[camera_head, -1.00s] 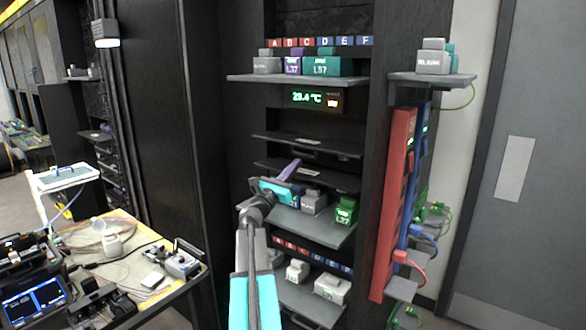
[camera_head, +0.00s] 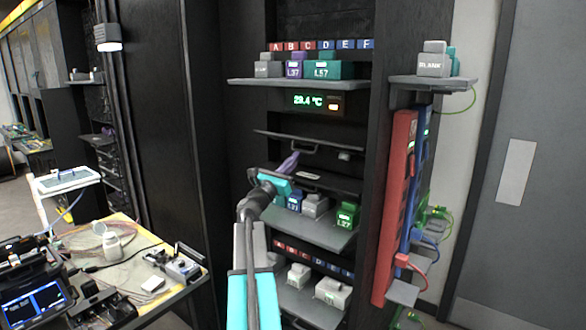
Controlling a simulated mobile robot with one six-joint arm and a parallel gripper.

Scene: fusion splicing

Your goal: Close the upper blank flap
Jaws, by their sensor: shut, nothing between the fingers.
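The upper flap (camera_head: 325,143) is a dark horizontal panel in the black rack, below the temperature display. It sticks out like a thin shelf, and a dark handle shows near its middle. A second dark flap (camera_head: 335,183) lies just below it. My gripper (camera_head: 290,162) is shut and empty, with a teal body and purple fingers. Its fingers point up and right, just below the upper flap's front edge at the left of the lower flap. I cannot tell whether they touch either flap. The gripper hides the left part of the lower flap.
A display (camera_head: 318,102) reads 29.4 °C above the flaps. A shelf (camera_head: 335,237) below holds blue, grey and green blocks. A red upright panel (camera_head: 395,200) with cables stands right. A cluttered workbench (camera_head: 150,290) is at lower left.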

